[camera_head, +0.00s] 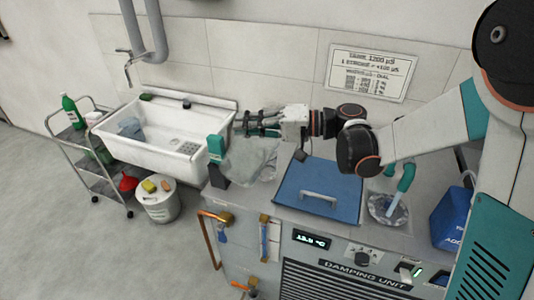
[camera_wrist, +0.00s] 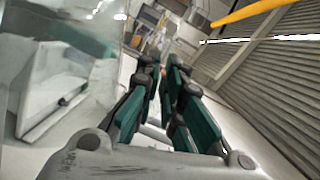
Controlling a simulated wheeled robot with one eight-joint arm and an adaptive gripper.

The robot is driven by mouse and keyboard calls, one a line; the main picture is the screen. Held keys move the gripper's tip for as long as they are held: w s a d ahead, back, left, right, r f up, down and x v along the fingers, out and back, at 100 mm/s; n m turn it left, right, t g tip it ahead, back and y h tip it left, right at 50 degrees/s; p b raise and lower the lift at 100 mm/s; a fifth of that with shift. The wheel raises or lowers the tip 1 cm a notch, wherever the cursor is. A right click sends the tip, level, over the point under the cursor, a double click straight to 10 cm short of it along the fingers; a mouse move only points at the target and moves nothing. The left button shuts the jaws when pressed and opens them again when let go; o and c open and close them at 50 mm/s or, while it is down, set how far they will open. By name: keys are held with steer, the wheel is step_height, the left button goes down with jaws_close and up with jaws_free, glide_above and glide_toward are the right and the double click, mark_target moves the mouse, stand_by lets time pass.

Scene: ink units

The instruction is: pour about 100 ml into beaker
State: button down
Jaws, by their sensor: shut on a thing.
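My gripper (camera_head: 258,122) is level over the counter's left end, beside the sink. Its fingers also show in the wrist view (camera_wrist: 165,75); they are shut on what seems to be the handle of a clear vessel (camera_head: 250,160). The vessel hangs just below the fingers in the head view and fills the left of the wrist view (camera_wrist: 65,50). I cannot tell its tilt, its liquid level, or whether it touches the counter. A teal piece on a dark foot (camera_head: 216,160) stands at its left. I cannot make out a separate beaker.
A white sink (camera_head: 150,138) lies to the left, with a cart (camera_head: 90,165) beyond it. A blue lid with a handle (camera_head: 318,185) covers the counter's middle. A teal tube (camera_head: 406,178) bends into a round basin (camera_head: 388,210). A blue jug (camera_head: 455,215) stands far right.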

steer(key=shift+w+d+r+m, duration=0.15)
steer(key=shift+w+r+m, duration=0.15)
steer(key=shift+w, duration=0.1)
stand_by(0.7)
steer(key=shift+s+f, duration=0.1)
